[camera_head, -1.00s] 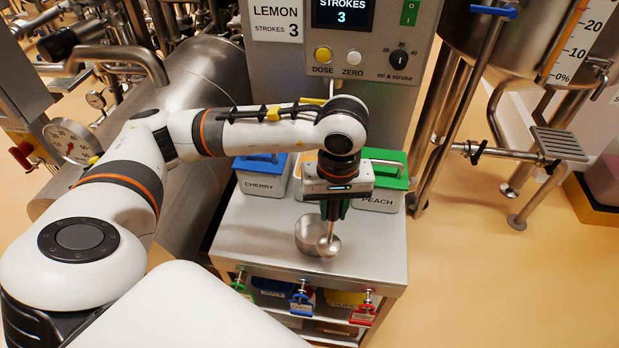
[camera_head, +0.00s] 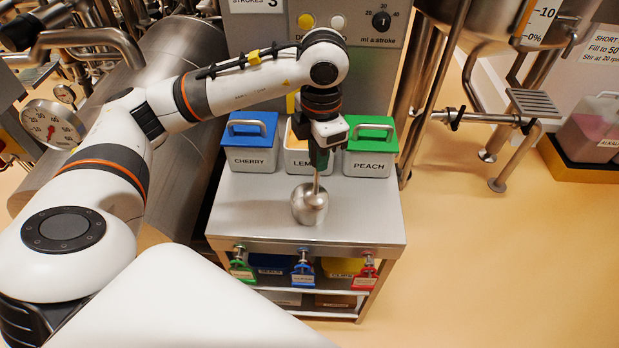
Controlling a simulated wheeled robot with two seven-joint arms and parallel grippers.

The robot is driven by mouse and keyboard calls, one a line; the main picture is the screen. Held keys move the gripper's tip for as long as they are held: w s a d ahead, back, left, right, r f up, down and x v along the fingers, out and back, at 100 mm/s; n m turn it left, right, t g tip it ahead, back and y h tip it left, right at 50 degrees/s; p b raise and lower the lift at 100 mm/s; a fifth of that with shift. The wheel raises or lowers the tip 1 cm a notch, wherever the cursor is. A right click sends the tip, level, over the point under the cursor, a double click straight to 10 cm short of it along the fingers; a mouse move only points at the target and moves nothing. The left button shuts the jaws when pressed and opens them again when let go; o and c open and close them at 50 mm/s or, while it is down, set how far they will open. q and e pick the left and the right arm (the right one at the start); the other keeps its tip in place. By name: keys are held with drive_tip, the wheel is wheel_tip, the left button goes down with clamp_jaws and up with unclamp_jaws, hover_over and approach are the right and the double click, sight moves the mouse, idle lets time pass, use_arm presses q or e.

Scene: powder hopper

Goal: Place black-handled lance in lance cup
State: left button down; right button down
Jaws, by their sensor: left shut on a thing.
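My left gripper (camera_head: 319,163) is shut on the lance, pointing down above the steel-topped cabinet (camera_head: 365,218). The handle is mostly hidden between the dark fingers. The thin metal shaft (camera_head: 317,184) hangs nearly upright, and its rounded metal end overlaps the cup in the picture. The small round steel cup (camera_head: 303,210) stands on the cabinet top, in front of the lidded boxes. I cannot tell whether the lance's end is inside the cup or just over its rim. My right gripper is not in view.
A blue-lidded CHERRY box (camera_head: 253,159), a box labelled LEMON (camera_head: 297,160) and a green-lidded PEACH box (camera_head: 368,163) stand behind the cup. The dosing machine (camera_head: 360,70) rises behind them. The cabinet top is clear around the cup.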

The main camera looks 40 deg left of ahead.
use_arm(q)
drive_tip(key=n, duration=0.3)
drive_tip(key=a+n, duration=0.1)
drive_tip(key=shift+w+r+n, duration=0.15)
drive_tip(key=shift+w+n, duration=0.15)
wheel_tip(320, 180, down, 9)
drive_tip(key=w+a+n, duration=0.1)
drive_tip(key=a+n, duration=0.1)
drive_tip(key=n, duration=0.9)
drive_tip(key=shift+w+a, duration=0.2)
drive_tip(key=c, duration=1.2)
unclamp_jaws()
drive_tip(key=shift+n, duration=0.3)
drive_tip(key=shift+r, duration=0.1)
wheel_tip(320, 180, up, 12)
drive_tip(key=shift+r+b, duration=0.1)
drive_tip(key=shift+b, duration=0.85)
